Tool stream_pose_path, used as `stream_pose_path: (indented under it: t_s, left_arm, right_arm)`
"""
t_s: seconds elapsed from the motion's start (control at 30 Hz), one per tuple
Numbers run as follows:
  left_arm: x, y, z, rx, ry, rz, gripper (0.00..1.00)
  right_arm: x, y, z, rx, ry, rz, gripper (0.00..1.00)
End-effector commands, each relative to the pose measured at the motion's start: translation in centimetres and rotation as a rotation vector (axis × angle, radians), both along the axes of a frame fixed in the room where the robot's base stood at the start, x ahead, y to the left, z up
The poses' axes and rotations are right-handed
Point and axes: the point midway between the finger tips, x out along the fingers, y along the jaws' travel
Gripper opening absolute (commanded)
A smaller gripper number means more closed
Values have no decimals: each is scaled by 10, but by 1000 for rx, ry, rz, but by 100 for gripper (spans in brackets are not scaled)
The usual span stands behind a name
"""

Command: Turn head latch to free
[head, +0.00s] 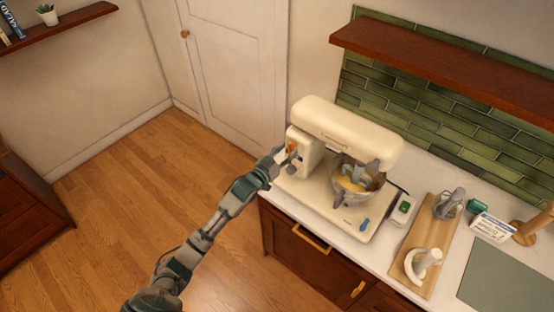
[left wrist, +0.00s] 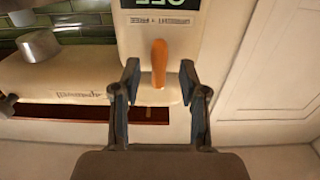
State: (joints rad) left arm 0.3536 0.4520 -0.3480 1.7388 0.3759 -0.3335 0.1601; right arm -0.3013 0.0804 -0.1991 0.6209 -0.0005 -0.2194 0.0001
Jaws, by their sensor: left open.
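The cream stand mixer (head: 340,130) stands on the white counter with its head down over a metal bowl (head: 349,199) holding something yellow. The orange head latch (head: 292,146) is on the left side of the mixer's column. In the left wrist view the latch lever (left wrist: 158,63) stands upright in the picture, below a small printed label and a dark green display. My left gripper (head: 284,158) is at this side of the mixer. In the left wrist view its open fingers (left wrist: 160,82) lie on either side of the lever, with gaps visible. My right gripper is out of view.
A switch box with a green button (head: 402,209) stands right of the mixer. A wooden board (head: 411,284) carries mixer attachments, with a white card (head: 490,228) nearby. A dark red shelf (head: 440,62) hangs above. The floor (head: 90,220) at left is clear.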

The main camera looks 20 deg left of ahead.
Motion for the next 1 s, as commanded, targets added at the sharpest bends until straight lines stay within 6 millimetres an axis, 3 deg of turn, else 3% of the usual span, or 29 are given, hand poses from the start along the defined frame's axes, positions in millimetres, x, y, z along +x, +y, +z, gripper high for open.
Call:
stream_pose_path:
  t_s: [0.3,0.5,1.0]
  left_arm:
    - [-66,24,-2,3,2,0,43]
    - [-93,34,-2,3,2,0,43]
    - [-101,37,-1,2,0,0,43]
  right_arm:
    - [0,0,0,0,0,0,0]
    - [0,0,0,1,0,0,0]
    - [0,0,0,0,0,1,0]
